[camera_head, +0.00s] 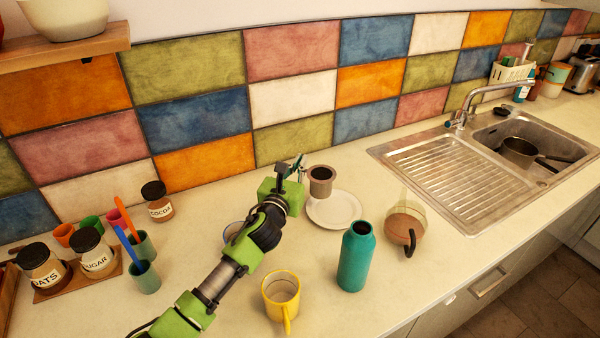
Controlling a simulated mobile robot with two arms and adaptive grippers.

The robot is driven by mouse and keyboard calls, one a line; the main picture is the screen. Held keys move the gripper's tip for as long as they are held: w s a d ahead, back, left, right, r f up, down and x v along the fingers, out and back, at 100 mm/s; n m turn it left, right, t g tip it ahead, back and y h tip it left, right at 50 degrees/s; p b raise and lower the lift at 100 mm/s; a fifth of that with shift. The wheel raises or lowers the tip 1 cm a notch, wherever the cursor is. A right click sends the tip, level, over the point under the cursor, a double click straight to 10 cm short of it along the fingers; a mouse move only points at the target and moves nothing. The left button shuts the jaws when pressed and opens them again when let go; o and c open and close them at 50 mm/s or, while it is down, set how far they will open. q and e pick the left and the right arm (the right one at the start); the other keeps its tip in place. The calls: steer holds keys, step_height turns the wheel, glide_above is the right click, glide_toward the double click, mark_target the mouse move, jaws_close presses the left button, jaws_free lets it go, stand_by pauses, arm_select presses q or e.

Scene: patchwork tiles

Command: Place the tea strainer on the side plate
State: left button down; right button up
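The tea strainer (320,182) looks like a small grey-brown cup with a dark inside. It is upright over the back left rim of the white side plate (341,211); I cannot tell whether it touches the plate or hangs just above it. My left gripper (297,169) is just left of the strainer, its fingertips close to the strainer's side. Its fingers are small and partly hidden, so I cannot tell whether they grip the strainer. The front and right of the plate are bare. My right gripper is not in view.
A teal bottle (356,258), a glass pot with brown contents (404,227) and a yellow mug (281,294) stand in front. A cup (232,232) is partly behind my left arm. Jars and coloured cups stand left. The sink (480,165) is right.

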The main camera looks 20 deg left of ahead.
mark_target(321, 177)
arm_select(q)
steer(key=shift+f, duration=1.5)
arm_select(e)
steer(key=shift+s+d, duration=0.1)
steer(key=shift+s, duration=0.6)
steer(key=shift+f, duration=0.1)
arm_select(q)
steer(key=shift+f+b, duration=0.6)
steer(key=shift+f, duration=0.05)
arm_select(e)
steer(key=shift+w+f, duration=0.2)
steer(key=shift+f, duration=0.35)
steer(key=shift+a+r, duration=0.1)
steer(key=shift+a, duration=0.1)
arm_select(q)
steer(key=c, duration=2.3)
jaws_free()
steer(key=shift+r, duration=0.1)
